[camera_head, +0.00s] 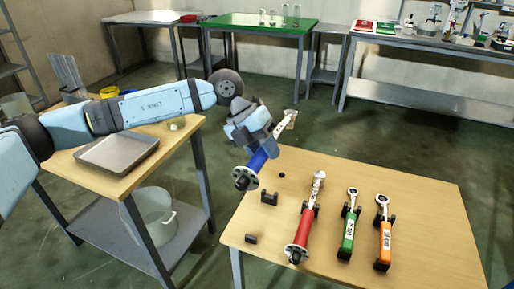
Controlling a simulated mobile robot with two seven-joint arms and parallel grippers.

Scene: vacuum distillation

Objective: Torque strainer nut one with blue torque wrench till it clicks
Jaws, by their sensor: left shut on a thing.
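My left gripper (256,128) is shut on the blue torque wrench (258,160) and holds it above the far left part of the wooden table (430,180). The wrench is tilted, its blue handle and dark round end toward the lower left and its metal head (290,116) toward the upper right. The gripper hides the middle of the wrench. I cannot make out a strainer or its nut in this view. My right gripper is not in view.
Red (302,228), green (348,233) and orange (384,240) wrenches rest on the table in dark holders. Empty dark holders (269,198) stand at its left. A side table at left bears a metal tray (118,153); a bucket (152,215) is below. Green floor lies behind.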

